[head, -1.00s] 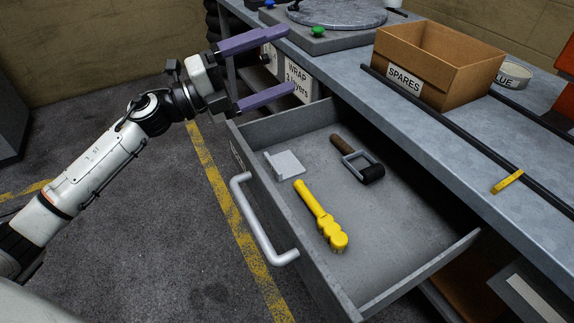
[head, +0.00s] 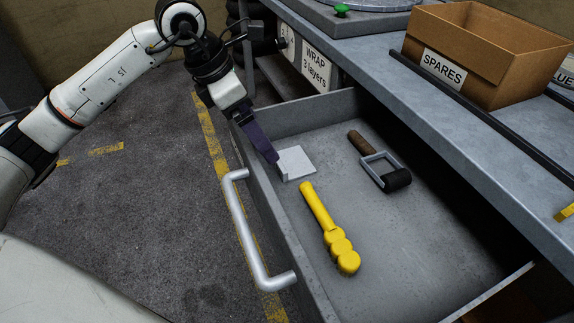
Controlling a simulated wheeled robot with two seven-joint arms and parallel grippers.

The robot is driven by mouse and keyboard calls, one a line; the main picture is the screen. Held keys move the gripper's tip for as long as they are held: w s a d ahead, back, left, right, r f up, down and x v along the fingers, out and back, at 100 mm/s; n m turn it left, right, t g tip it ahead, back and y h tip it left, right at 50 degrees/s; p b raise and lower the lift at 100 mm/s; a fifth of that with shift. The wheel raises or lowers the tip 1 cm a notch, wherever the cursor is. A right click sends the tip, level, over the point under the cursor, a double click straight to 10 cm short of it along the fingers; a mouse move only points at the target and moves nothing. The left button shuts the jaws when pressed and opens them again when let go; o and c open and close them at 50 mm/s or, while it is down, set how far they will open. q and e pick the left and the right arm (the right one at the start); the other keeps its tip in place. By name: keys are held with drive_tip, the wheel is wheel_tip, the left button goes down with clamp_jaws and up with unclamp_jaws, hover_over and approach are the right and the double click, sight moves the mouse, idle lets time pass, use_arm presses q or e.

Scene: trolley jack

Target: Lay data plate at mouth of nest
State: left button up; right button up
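No piece marked as a data plate shows, and I cannot pick out a nest. A small pale grey flat piece with a raised edge (head: 296,163) lies in the open drawer, near its back left corner; I cannot tell whether it is the data plate. My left gripper (head: 273,157) points down over the drawer's left wall, its purple fingertip right at the left edge of the pale piece. The fingers overlap from this side, so their gap is hidden, and I cannot tell whether they touch the piece. My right gripper is out of view.
The grey drawer (head: 300,112) stands open with a silver handle (head: 240,235). In it lie a yellow lobed tool (head: 331,229) and a black roller with a brown handle (head: 397,179). A SPARES box (head: 490,50) stands on the bench (head: 400,75), beside black rails.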

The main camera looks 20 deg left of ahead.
sight(293, 164)
use_arm(q)
drive_tip(key=b+x, duration=0.2)
drive_tip(key=x, duration=0.7)
drive_tip(key=shift+s+f, duration=0.1)
drive_tip(key=shift+s, duration=0.1)
drive_tip(key=c, duration=1.2)
